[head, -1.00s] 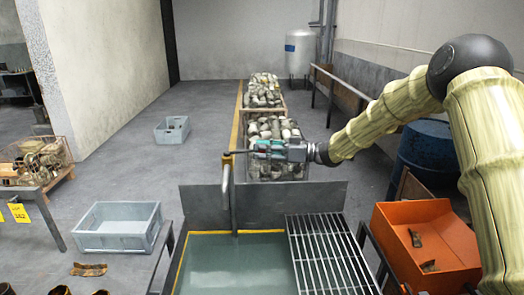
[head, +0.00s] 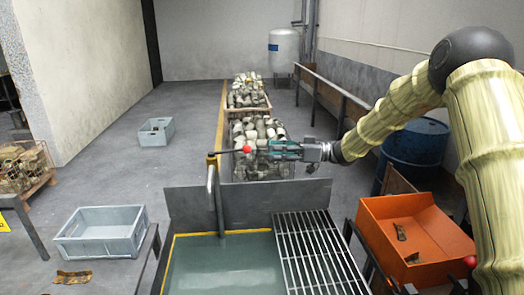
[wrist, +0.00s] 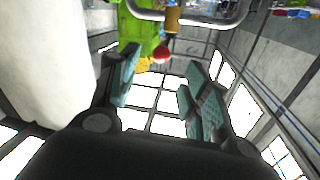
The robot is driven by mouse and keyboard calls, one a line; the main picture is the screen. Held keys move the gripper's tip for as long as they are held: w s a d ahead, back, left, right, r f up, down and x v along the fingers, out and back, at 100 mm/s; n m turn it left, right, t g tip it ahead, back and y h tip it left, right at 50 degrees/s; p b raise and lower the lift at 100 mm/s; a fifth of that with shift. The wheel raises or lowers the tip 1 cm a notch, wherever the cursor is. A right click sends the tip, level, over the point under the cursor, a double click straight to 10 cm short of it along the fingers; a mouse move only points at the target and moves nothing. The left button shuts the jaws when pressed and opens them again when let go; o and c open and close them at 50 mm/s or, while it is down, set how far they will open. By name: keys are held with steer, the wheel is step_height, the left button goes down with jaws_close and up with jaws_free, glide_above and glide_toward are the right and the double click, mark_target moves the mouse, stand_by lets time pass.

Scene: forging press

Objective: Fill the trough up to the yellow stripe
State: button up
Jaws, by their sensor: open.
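The trough (head: 225,272) stands below the tap in the head view and holds greenish water. The yellow stripe (head: 168,263) shows along its left and back inner walls, just above the water surface. The tap (head: 212,180) rises at the back wall with a bent spout. Its lever points right and ends in a red knob (head: 246,149), which also shows in the wrist view (wrist: 162,54). My gripper (head: 272,150) is open and empty, just right of the knob and apart from it. In the wrist view the knob shows beyond my spread fingers (wrist: 160,85). I cannot tell whether water runs.
A metal grate (head: 315,255) covers the trough's right part. An orange bin (head: 408,245) with metal pieces stands to the right, and a blue barrel (head: 415,150) behind it. A grey crate (head: 102,235) is at the left. Caged parts (head: 255,135) stand behind the trough.

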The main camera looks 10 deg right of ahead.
steer(key=shift+v, duration=1.2)
